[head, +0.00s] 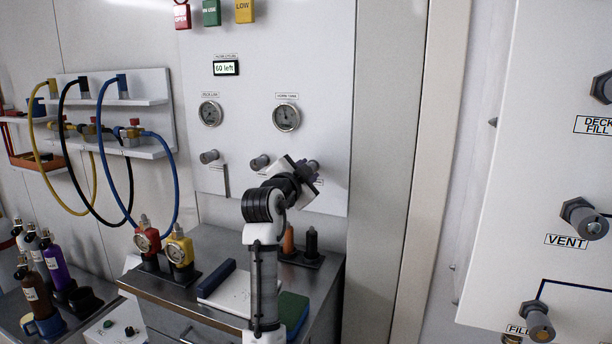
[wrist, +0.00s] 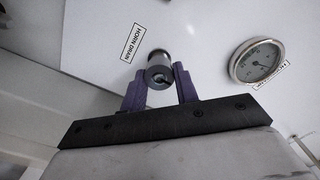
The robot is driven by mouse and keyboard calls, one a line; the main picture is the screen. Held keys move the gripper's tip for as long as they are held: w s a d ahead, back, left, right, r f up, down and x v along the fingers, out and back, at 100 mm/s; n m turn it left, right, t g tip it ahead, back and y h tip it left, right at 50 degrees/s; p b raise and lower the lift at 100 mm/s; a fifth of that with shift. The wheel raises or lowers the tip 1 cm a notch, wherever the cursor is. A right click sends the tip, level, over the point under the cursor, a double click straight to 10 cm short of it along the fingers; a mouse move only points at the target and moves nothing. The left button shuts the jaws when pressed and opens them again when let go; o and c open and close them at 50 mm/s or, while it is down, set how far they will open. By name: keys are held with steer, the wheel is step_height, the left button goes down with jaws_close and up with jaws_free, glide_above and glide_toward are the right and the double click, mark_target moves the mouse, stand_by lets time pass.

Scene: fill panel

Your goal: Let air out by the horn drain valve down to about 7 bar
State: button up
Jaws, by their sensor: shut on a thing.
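The horn drain valve (wrist: 159,72) is a grey round knob on the white panel, beside its HORN DRAIN label (wrist: 133,42) in the wrist view. My gripper (wrist: 160,82) has its two purple fingers on either side of the knob and is shut on it. In the head view my gripper (head: 300,170) is at the panel's lower right, and my arm hides part of the knob. The horn tank gauge (head: 286,117) is above the gripper. It also shows in the wrist view (wrist: 258,63), at the right, but its reading is too small to tell.
Two other knobs (head: 209,156) (head: 260,162) and a smaller gauge (head: 210,113) are on the panel at left. A display (head: 226,68) reads "60 left". Another valve panel (head: 550,180) stands at right.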

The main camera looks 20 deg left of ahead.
stand_by(0.3)
steer(key=o, duration=1)
steer(key=shift+s, duration=0.1)
steer(key=s+b, duration=0.1)
steer(key=s, duration=0.6)
steer(key=s+b, duration=0.2)
steer(key=s, duration=0.4)
steer(key=shift+s+a, duration=0.2)
steer(key=shift+s, duration=0.15)
